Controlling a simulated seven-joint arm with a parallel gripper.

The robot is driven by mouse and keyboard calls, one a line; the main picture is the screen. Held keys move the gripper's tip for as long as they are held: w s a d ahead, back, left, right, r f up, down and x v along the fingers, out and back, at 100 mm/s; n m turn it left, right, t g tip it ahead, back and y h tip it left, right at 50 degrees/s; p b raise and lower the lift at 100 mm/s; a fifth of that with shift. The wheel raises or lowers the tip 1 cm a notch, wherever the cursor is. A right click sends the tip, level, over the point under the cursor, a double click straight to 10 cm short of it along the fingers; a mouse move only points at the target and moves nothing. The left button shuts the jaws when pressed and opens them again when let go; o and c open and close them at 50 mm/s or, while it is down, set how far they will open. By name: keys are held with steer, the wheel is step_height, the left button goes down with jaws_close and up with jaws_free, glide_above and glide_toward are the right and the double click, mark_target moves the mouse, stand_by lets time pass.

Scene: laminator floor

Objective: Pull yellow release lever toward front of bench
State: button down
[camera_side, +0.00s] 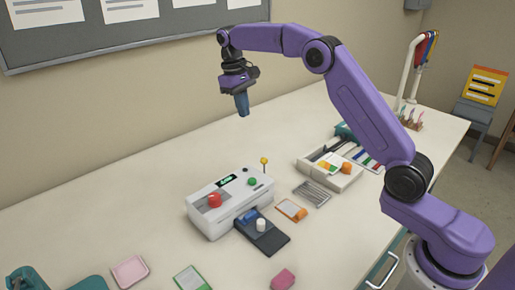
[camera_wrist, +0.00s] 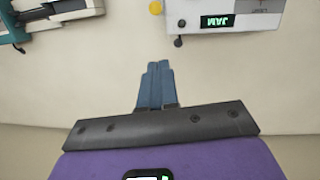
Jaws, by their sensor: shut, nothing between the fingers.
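The yellow release lever (camera_side: 264,161) is a thin upright stick with a round yellow knob at the back right of the white laminator (camera_side: 224,202). Its knob also shows in the wrist view (camera_wrist: 156,8) at the top edge, beside the laminator's back edge and its screen (camera_wrist: 217,21), which reads JAM upside down. My gripper (camera_side: 243,110) points down in the air above the back of the bench, well above and apart from the lever. In the wrist view its blue fingers (camera_wrist: 158,75) are together with nothing between them.
A red button (camera_side: 215,200) and a green button (camera_side: 252,181) sit on the laminator's top. A white tray (camera_side: 330,174) of supplies stands to its right. Cards and pink pieces lie in front. The bench top (camera_side: 130,215) left of the laminator is mostly bare; the wall stands behind.

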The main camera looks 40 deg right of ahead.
glide_toward(263, 158)
steer(key=w+f, duration=0.3)
steer(key=f, duration=0.2)
steer(key=shift+s+d+f, duration=0.2)
steer(key=shift+s+f, duration=0.3)
steer(key=shift+s+d+f, duration=0.2)
steer(key=shift+s+f, duration=0.3)
steer(key=shift+f, duration=0.05)
steer(key=shift+s+r+t, duration=0.15)
steer(key=shift+s+t, duration=0.25)
steer(key=shift+s, duration=0.25)
steer(key=shift+s+t, duration=0.45)
steer(key=shift+t, duration=0.05)
steer(key=shift+s+t, duration=1.1)
steer(key=shift+s, duration=0.55)
